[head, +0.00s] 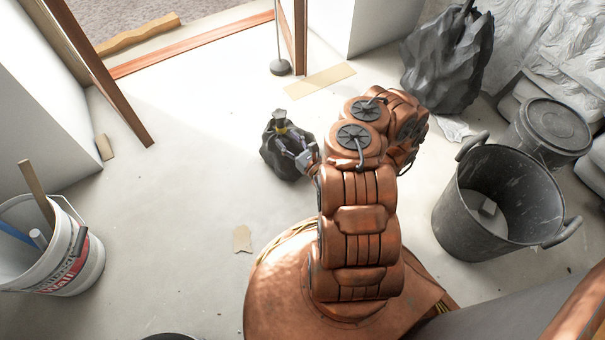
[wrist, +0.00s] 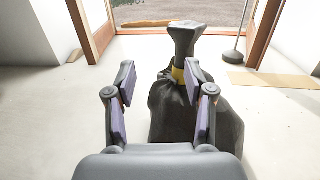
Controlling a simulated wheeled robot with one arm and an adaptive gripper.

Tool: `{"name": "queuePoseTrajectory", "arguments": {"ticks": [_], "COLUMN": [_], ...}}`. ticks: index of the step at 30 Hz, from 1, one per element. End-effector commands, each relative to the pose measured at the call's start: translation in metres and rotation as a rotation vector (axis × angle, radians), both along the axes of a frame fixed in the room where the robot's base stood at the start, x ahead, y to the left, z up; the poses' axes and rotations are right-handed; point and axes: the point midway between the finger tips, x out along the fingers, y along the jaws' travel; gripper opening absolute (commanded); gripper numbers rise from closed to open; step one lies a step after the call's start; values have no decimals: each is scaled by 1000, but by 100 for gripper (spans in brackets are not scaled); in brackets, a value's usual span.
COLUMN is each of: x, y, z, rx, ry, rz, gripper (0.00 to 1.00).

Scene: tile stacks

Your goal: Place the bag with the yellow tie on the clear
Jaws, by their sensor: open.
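The black bag with the yellow tie (head: 277,153) stands on the pale floor left of my arm in the head view. In the wrist view the bag (wrist: 222,115) is straight ahead, with its yellow tie (wrist: 178,74) below the gathered dark neck. My gripper (head: 299,149) is at the bag's right side in the head view. In the wrist view my gripper (wrist: 162,78) is open, with its fingers on either side of the view to the bag's upper part. I cannot tell whether the fingers touch the bag. No place marked as the clear is identifiable.
A large dark bag (head: 447,62) stands at the back right. A black tub (head: 462,215) and a lidded bin (head: 550,128) are on the right. A white bucket (head: 82,262) is at left. Cardboard (head: 320,79) lies near the doorway. The floor between bag and bucket is mostly free.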

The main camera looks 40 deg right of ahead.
Motion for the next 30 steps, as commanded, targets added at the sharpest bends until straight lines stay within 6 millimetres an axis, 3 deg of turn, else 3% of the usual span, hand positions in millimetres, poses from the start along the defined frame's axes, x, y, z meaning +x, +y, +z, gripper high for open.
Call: {"name": "queuePoseTrajectory", "arguments": {"ticks": [1,6,14,21,30], "x": [13,39,40,6,-66], "y": [14,71,158,233,305], "z": [22,92,188,256,311], "rx": [-4,-13,-60,-135,-274], "ry": [-41,-165,-327,-437,-534], "rz": [56,263,584,891,1268], "gripper": [53,53,53,53,53]}}
